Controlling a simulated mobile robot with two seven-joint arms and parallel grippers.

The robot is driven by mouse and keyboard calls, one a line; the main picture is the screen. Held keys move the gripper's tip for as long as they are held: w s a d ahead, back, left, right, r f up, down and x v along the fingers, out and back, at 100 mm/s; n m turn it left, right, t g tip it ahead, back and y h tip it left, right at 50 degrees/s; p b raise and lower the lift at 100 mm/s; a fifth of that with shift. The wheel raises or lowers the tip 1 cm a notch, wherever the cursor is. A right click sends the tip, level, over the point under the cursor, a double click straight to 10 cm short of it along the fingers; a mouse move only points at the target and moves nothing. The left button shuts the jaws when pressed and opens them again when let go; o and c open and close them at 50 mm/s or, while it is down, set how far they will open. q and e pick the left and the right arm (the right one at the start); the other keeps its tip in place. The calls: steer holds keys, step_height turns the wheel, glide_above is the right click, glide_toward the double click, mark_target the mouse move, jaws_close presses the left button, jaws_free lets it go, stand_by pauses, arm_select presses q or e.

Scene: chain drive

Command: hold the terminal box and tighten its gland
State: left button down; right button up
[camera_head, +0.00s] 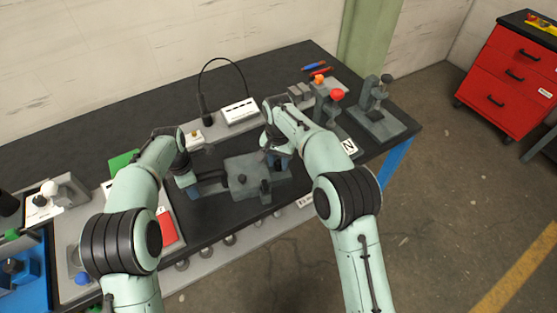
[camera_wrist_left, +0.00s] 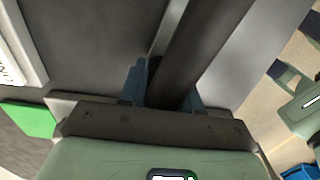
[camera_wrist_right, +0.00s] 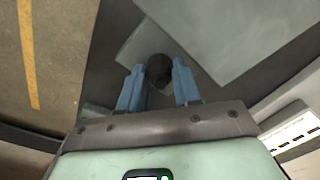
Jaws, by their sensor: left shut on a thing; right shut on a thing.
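The grey block (camera_head: 250,164) that I take for the terminal box lies flat near the table's front edge, with dark knobs on top. My left gripper (camera_head: 190,186) is at its left side, shut on a dark bar that reaches to the block. In the left wrist view this thick dark bar (camera_wrist_left: 198,45) passes between the blue fingers. My right gripper (camera_head: 275,160) is at the block's back right, shut on a dark round piece (camera_wrist_right: 159,70), seemingly the gland. The right wrist view shows the blue fingers on both sides of it. Its lower part is hidden.
A white box (camera_head: 240,111) with a black cable stands behind. Grey fixtures with a red knob (camera_head: 337,95) and a dark clamp stand (camera_head: 376,100) are at the right. A red piece (camera_head: 166,228) lies left of the block. A red drawer cabinet (camera_head: 510,75) stands beyond the table.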

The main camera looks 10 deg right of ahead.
mark_target(279, 162)
steer(key=o, duration=0.8)
steer(key=shift+r, duration=0.15)
step_height(279, 162, up, 12)
steer(key=shift+f, duration=0.1)
arm_select(q)
steer(key=c, duration=0.7)
jaws_free()
